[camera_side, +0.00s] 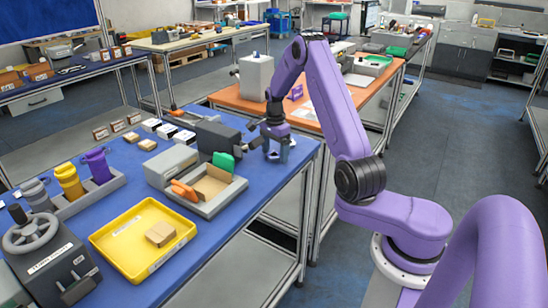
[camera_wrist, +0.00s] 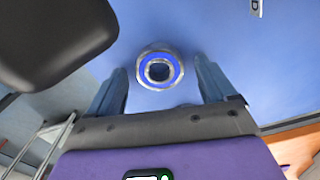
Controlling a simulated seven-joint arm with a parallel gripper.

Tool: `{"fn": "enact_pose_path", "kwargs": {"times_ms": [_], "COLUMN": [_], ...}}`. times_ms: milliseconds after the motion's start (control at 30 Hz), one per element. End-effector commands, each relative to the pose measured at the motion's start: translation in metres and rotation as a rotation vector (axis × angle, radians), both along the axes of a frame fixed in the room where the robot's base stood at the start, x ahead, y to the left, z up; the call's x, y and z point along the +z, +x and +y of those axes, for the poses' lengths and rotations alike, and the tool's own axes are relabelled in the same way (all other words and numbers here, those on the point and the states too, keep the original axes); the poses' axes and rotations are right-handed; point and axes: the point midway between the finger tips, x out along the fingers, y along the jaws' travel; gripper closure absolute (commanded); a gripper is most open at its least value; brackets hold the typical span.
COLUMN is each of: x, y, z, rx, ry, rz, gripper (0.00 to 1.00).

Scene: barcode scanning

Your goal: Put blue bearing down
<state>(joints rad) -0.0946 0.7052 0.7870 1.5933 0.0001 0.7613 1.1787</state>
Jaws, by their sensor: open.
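The blue bearing (camera_wrist: 159,84) is a silver ring with a blue band and a dark centre. In the wrist view it lies flat on the blue tabletop (camera_wrist: 225,95), between my two fingertips. My gripper (camera_wrist: 160,75) is open, with a gap between the bearing and each finger. In the side view my gripper (camera_side: 277,152) points down, low over the right far part of the blue table. I cannot make out the bearing in the side view, where the fingers hide it.
A dark grey device (camera_side: 217,137) stands just left of my gripper and looms at the wrist view's upper left (camera_wrist: 50,40). A grey fixture (camera_side: 215,205) with green and orange parts is nearby. A yellow tray (camera_side: 125,262) holds a tan block. The table's right edge is close.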

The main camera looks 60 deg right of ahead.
Motion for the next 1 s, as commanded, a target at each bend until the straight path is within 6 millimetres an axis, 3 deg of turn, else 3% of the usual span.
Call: {"fn": "enact_pose_path", "kwargs": {"times_ms": [100, 300, 367, 733, 1000], "x": [0.0, 0.0, 0.001, 0.008, 0.042], "y": [0.0, 0.0, 0.0, 0.001, -0.006], "z": [0.0, 0.0, 0.0, -0.001, 0.003], "rx": [0.0, 0.0, 0.0, 0.0, -0.001], "ry": [0.0, 0.0, 0.0, -0.002, -0.003], "rz": [0.0, 0.0, -0.001, -0.003, -0.003], "gripper": [0.19, 0.81, 0.87, 0.87, 0.87]}}
